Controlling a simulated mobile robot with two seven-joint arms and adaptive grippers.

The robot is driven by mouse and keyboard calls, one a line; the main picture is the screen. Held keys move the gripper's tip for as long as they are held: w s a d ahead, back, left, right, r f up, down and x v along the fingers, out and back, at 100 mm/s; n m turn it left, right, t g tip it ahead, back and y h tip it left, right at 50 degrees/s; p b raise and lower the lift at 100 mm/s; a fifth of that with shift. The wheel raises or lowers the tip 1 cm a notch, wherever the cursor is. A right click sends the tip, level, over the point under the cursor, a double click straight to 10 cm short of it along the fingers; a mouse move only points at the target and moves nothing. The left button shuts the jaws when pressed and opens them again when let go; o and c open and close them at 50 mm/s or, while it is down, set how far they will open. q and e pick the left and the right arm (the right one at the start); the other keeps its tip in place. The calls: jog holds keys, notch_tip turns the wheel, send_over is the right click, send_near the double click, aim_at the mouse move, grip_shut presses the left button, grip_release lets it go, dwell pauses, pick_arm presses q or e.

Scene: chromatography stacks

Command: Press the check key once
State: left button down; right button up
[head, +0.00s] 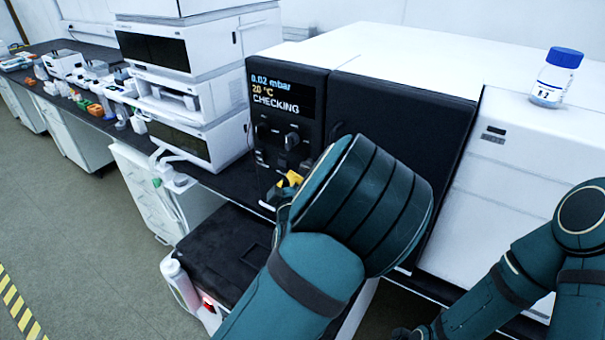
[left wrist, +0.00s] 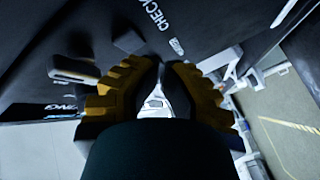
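The dark control panel (head: 287,110) of the white instrument has a lit display (head: 275,90) reading 0.02 mbar, 20 °C and CHECKING. Knobs (head: 292,140) sit below it. My left gripper (head: 289,180) is at the lower part of the panel; my own arm hides much of it in the head view. In the left wrist view its yellow fingers (left wrist: 159,64) meet at the tips with nothing between them. A grey block-like key (left wrist: 128,41) stands near a CHECK label just beyond the tips. I cannot tell whether they touch it. My right arm is at lower right; its gripper is not clearly visible.
A dark door (head: 410,120) adjoins the panel. A blue-capped bottle (head: 555,78) stands on the white housing at right. Stacked white modules (head: 185,90) stand left on the bench. A black-topped unit (head: 225,250) and a white bottle (head: 178,280) are below. Floor at left is free.

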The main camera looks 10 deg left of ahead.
pick_arm(q)
jog(key=shift+s+a+b, duration=0.15)
jog(key=shift+s+a, duration=0.15)
jog(key=shift+s, duration=0.5)
jog(key=shift+s+a+b, duration=0.1)
jog(key=shift+s+a, duration=0.15)
jog(key=shift+s, duration=0.5)
jog(key=shift+s+a+b, duration=0.15)
jog(key=shift+s+a, duration=0.15)
jog(key=shift+s, duration=0.5)
